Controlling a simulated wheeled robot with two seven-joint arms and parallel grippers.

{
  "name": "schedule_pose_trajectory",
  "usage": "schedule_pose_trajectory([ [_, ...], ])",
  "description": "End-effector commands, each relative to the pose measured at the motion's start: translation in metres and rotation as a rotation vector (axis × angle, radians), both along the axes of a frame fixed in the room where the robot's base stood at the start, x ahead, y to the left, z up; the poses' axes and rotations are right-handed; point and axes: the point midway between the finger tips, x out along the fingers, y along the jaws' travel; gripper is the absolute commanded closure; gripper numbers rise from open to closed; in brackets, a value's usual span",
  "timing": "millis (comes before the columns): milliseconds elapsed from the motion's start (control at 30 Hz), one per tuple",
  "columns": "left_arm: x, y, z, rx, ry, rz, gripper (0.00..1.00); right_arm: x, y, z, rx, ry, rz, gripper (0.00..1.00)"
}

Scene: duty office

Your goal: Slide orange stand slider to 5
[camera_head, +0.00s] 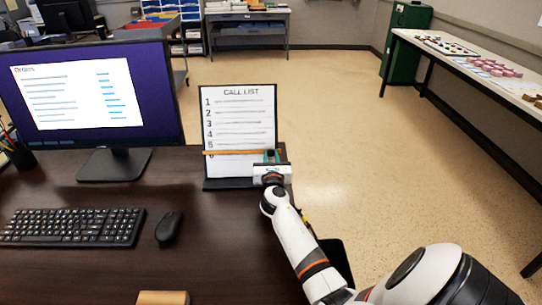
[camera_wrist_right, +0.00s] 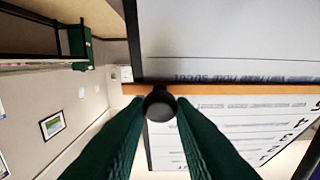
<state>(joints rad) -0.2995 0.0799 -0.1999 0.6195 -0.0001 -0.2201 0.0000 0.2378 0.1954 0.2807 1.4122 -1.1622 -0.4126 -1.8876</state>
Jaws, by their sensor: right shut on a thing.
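The call list stand (camera_head: 238,110) is a white numbered board on a black base at the desk's right end. Its orange slider (camera_head: 228,153) lies across the board just below the 5, close to the 6. My right gripper (camera_head: 271,158) is at the slider's right end, in front of the board's lower right. In the right wrist view, its green fingers (camera_wrist_right: 160,112) are shut on the slider's round black knob (camera_wrist_right: 159,103), with the orange bar (camera_wrist_right: 230,89) just behind. My left gripper is not in view.
A monitor (camera_head: 112,100) stands left of the stand, with a keyboard (camera_head: 72,227) and mouse (camera_head: 169,227) in front. An orange-tan block (camera_head: 162,297) lies at the desk's near edge. Bare floor (camera_head: 345,120) is right of the desk, before a side table (camera_head: 470,75).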

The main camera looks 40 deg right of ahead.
Motion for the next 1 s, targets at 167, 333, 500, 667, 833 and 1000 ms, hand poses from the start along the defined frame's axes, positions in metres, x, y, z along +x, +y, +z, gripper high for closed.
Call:
schedule_pose_trajectory([
  [167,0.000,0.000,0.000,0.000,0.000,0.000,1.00,0.000,0.000,0.000,0.001,-0.001,0.000,0.61],
  [333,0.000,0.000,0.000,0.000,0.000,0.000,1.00,0.000,0.000,0.000,0.000,0.000,0.000,0.56],
  [500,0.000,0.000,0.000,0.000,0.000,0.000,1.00,-0.001,0.001,0.001,0.000,0.000,0.000,0.56],
  [667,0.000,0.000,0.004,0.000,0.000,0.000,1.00,-0.013,0.011,0.001,-0.001,0.001,0.002,0.56],
  [833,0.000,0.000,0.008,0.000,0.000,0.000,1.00,-0.041,0.034,0.000,0.001,0.002,0.002,0.56],
  [1000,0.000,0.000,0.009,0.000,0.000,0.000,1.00,-0.068,0.057,0.000,0.001,0.002,0.001,0.56],
])
